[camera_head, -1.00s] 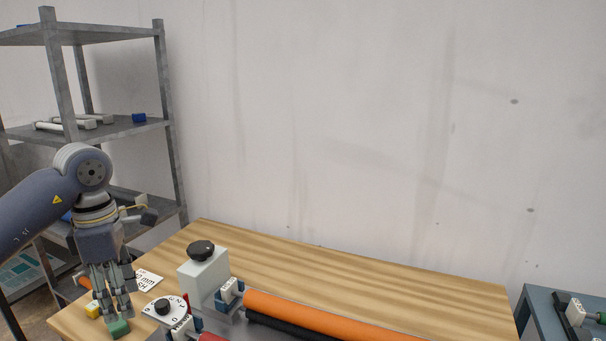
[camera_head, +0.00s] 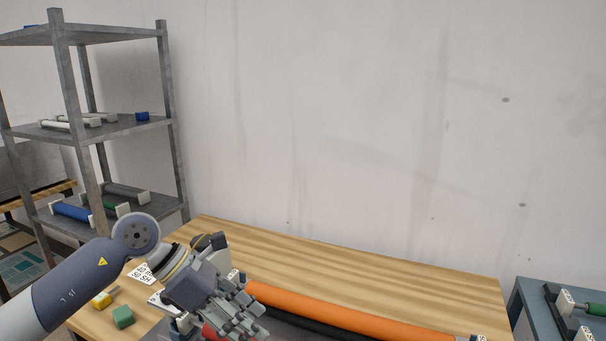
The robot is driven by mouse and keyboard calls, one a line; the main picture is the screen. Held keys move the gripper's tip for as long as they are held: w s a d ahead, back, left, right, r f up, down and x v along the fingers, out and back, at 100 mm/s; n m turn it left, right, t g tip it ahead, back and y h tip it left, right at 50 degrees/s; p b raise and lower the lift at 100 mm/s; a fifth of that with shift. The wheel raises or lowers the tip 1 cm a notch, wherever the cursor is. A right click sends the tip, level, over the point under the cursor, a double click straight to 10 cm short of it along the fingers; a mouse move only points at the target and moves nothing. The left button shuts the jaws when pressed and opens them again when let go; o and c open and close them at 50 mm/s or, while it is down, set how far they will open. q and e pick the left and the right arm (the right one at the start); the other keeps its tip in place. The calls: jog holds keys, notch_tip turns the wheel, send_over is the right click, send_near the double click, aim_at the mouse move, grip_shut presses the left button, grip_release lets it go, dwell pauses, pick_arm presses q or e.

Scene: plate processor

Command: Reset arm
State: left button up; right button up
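My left arm comes in from the left. Its grey, multi-fingered gripper (camera_head: 246,318) is over the machine on the wooden table, with the fingers pointing down and to the right. The fingers look extended and apart, and I see nothing held between them. The gripper covers much of the machine's left end, including the dial and most of the grey block. A green block (camera_head: 122,316) and a yellow block (camera_head: 103,299) lie on the table left of the gripper. My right gripper is not in view.
The wooden table (camera_head: 400,276) is clear behind the machine's long orange roller (camera_head: 350,312). A grey metal shelf (camera_head: 170,90) with several rollers stands at the left against the wall. A blue-grey table (camera_head: 535,298) with roller parts stands at the right.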

pick_arm(q)
jog(key=s+d+r+n+t+h, duration=0.3)
jog(key=d+r+n+h, duration=0.4)
jog(key=d+r+h, duration=0.5)
jog(key=w+a+n+t+y, duration=0.55)
jog(key=n+t, duration=0.85)
jog(key=n, duration=0.4)
jog(key=s+a+f+n+g+y, duration=0.1)
jog(key=a+f+n+y, duration=0.6)
jog(key=f+n, duration=0.25)
jog(key=s+a+f+n+g+y, duration=0.1)
jog(key=a+f+n+y, duration=0.65)
jog(key=f, duration=0.35)
jog(key=s+a+f+n+g, duration=0.1)
jog(key=s+f+n+g, duration=0.4)
jog(key=s+f, duration=0.6)
jog(key=s+a+f+n+g, duration=0.2)
jog(key=s+f+g, duration=0.5)
jog(key=s, duration=0.8)
notch_tip(320, 180, down, 26)
jog(key=f+g, duration=0.1)
jog(key=s+a+f+g, duration=0.1)
jog(key=s+a+f, duration=0.1)
jog(key=s+f, duration=1.3)
jog(key=s, duration=0.2)
jog(key=shift+s+a+f+m, duration=0.3)
jog(key=shift+a+f, duration=0.05)
